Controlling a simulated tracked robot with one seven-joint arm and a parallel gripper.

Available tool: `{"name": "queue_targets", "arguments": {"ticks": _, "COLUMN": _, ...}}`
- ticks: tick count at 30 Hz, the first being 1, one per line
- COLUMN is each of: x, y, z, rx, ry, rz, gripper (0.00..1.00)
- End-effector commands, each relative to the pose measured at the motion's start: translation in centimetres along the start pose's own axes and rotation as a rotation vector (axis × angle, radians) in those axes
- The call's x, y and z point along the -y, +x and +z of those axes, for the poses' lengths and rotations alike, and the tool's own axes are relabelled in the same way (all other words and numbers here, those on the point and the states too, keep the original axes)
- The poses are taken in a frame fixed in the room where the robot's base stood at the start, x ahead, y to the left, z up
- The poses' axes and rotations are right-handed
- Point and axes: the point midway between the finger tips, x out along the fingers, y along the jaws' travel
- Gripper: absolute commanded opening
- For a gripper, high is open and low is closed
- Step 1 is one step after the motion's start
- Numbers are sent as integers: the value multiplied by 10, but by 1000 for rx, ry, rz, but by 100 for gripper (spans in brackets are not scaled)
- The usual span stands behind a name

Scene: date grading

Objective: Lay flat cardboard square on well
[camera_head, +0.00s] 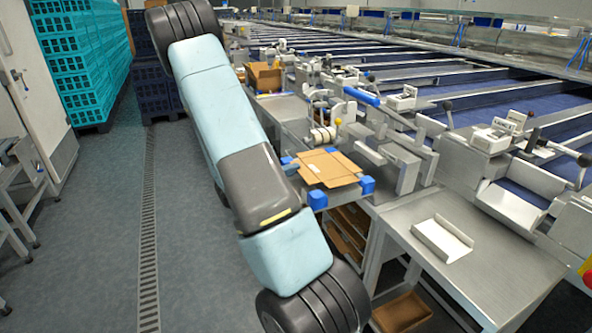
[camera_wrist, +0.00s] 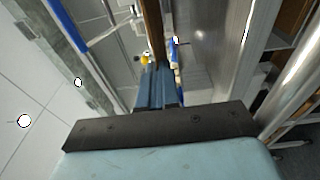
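Brown cardboard sheets (camera_head: 347,226) sit on shelves under the stand. A white tray (camera_head: 441,239) lies on the steel table (camera_head: 480,275) at right, and an open carton (camera_head: 401,312) stands below it. Grading lanes fill the back right. Teal crates (camera_head: 82,60) stand at left; the floor there is clear.

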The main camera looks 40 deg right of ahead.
Motion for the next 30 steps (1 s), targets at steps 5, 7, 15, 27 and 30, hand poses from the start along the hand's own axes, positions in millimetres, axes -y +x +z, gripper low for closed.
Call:
{"name": "queue_targets", "arguments": {"ticks": 5, "x": 0, "y": 0, "z": 0, "rx": 0, "ry": 0, "rz": 0, "gripper": 0}}
{"name": "queue_targets", "arguments": {"ticks": 7, "x": 0, "y": 0, "z": 0, "rx": 0, "ry": 0, "rz": 0, "gripper": 0}}
{"name": "queue_targets", "arguments": {"ticks": 15, "x": 1, "y": -1, "z": 0, "rx": -1, "ry": 0, "rz": 0, "gripper": 0}}
{"name": "queue_targets", "arguments": {"ticks": 27, "x": 2, "y": -1, "z": -1, "rx": -1, "ry": 0, "rz": 0, "gripper": 26}}
{"name": "queue_targets", "arguments": {"ticks": 30, "x": 2, "y": -1, "z": -1, "rx": -1, "ry": 0, "rz": 0, "gripper": 31}}
